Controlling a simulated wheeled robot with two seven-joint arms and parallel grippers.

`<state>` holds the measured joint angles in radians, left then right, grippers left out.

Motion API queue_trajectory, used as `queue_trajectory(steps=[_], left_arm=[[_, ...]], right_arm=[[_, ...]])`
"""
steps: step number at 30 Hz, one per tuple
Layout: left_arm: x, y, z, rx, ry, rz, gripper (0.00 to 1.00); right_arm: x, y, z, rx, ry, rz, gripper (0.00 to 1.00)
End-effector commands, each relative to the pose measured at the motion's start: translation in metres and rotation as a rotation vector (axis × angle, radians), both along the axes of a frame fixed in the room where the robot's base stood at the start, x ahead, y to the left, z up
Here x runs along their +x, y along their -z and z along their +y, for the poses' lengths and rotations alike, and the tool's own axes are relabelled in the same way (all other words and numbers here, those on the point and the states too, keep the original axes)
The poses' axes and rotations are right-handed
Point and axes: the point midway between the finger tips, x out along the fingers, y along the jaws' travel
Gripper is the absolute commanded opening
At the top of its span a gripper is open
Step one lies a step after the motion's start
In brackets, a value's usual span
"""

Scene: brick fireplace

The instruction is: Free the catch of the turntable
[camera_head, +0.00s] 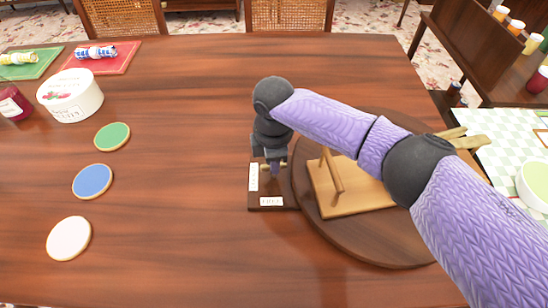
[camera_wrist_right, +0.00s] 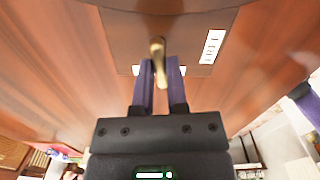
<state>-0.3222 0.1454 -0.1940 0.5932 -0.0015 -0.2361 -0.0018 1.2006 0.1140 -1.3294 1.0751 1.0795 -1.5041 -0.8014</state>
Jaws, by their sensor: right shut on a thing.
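The turntable (camera_head: 375,250) is a round dark wooden disc on the right half of the table. Its catch sits at the disc's left edge on a small dark wooden plate (camera_head: 286,202) with two white labels; the near label (camera_head: 271,201) seems to read FREE. My right gripper (camera_head: 272,168) is over this plate, fingers pointing down. In the right wrist view, the catch's brass lever (camera_wrist_right: 157,55) stands between the two purple fingers of the same gripper (camera_wrist_right: 160,82), which is shut on it. The gripper hides much of the lever in the head view. My left gripper is out of view.
A light wooden board (camera_head: 345,200) with a wooden handle lies on the turntable, partly under my right arm. Green (camera_head: 112,136), blue (camera_head: 92,181) and white (camera_head: 69,238) discs and a white tub (camera_head: 70,95) are at left. The table's middle (camera_head: 190,150) is clear.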

Motion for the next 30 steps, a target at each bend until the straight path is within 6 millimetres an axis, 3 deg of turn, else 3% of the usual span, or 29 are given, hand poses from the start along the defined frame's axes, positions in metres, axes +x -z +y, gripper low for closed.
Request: queue_trajectory(steps=[30], left_arm=[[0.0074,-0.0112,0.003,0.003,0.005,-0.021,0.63]], right_arm=[[-0.0005,-0.0003,0.0011,0.005,-0.95,0.001,0.0]])
